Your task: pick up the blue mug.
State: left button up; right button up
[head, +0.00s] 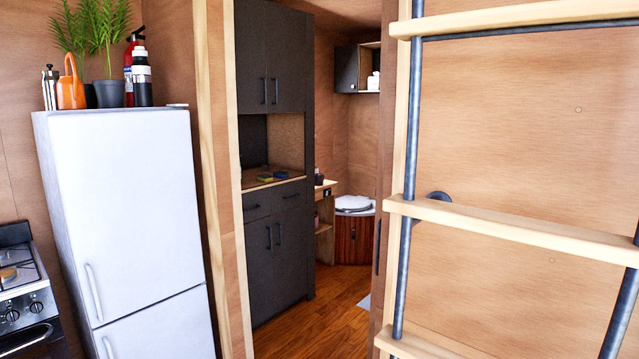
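No blue mug can be made out in the head view. Neither of my grippers shows in this view, so I cannot see whether they are open or shut. Small items lie on the counter (258,181) of the dark cabinet, among them a small greenish one and a blue one, too small to identify.
A white fridge (130,200) stands at left with plants and bottles on top. A stove (22,285) is at its left. A wooden ladder (520,230) blocks the right foreground. A doorway with clear wooden floor (325,305) opens between, past the dark cabinet (275,245).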

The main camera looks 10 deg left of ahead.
aim_at(318, 178)
jog(key=i+j+u, duration=0.6)
jog(key=i+u, duration=0.3)
jog(key=i+j+u, duration=0.15)
jog(key=i, duration=0.25)
jog(key=i+u, duration=0.15)
jog(key=i, duration=0.2)
jog(key=i+l+z, duration=0.1)
jog(key=i+z, duration=0.7)
jog(key=i+j+z, duration=0.15)
jog(key=z, duration=0.2)
jog(key=i+l+z, duration=0.25)
jog(key=i, duration=0.4)
jog(key=i+j+z, duration=0.1)
jog(key=i+z, duration=0.15)
jog(key=i, duration=0.35)
jog(key=i+l+u, duration=0.85)
jog(key=i+l, duration=0.15)
jog(key=i+l+u, duration=0.45)
jog(key=l, duration=0.3)
jog(key=i+l, duration=0.1)
jog(key=l, duration=0.15)
jog(key=l+u, duration=0.1)
jog(key=i+l, duration=0.05)
jog(key=l, duration=0.05)
